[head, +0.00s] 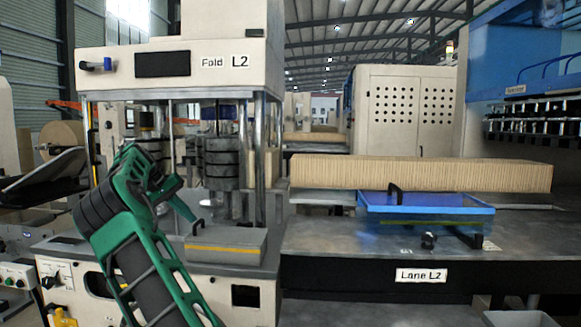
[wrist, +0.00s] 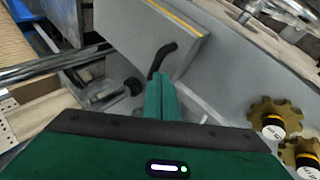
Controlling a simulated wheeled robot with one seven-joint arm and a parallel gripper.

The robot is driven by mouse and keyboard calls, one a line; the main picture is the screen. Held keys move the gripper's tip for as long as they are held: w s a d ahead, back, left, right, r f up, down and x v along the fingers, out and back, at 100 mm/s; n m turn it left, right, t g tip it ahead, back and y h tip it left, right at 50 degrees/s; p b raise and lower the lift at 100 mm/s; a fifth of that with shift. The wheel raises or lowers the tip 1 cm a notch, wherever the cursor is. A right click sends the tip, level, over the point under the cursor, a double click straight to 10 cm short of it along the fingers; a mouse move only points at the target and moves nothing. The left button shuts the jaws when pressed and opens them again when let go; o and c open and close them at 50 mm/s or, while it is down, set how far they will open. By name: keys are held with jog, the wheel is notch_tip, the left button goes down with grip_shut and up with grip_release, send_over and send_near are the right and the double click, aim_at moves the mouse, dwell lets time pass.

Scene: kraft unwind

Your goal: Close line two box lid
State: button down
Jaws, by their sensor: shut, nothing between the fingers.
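A low grey box (head: 225,252) with a yellow stripe sits on the front of the machine marked Fold L2. Its grey lid panel (wrist: 135,32) with the yellow stripe fills the upper middle of the wrist view. A bent black handle (wrist: 162,58) stands at the panel's edge; it also shows in the head view (head: 197,228). My gripper (wrist: 162,82) has its green fingers together and empty, right beside the handle's lower end. I cannot tell whether they touch it. In the head view my gripper (head: 184,208) is just above and left of the box. The lid's exact angle is unclear.
A blue see-through box (head: 425,212) with a black handle stands on the Lane L2 table (head: 345,240) at right. A long row of brown kraft stock (head: 420,172) lies behind it. Yellow-brown knobs (wrist: 275,115) are at the wrist view's right. The machine's posts stand close behind my gripper.

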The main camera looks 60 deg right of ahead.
jog(key=shift+w+f, duration=0.1)
jog(key=shift+f, duration=0.4)
jog(key=shift+f, duration=0.1)
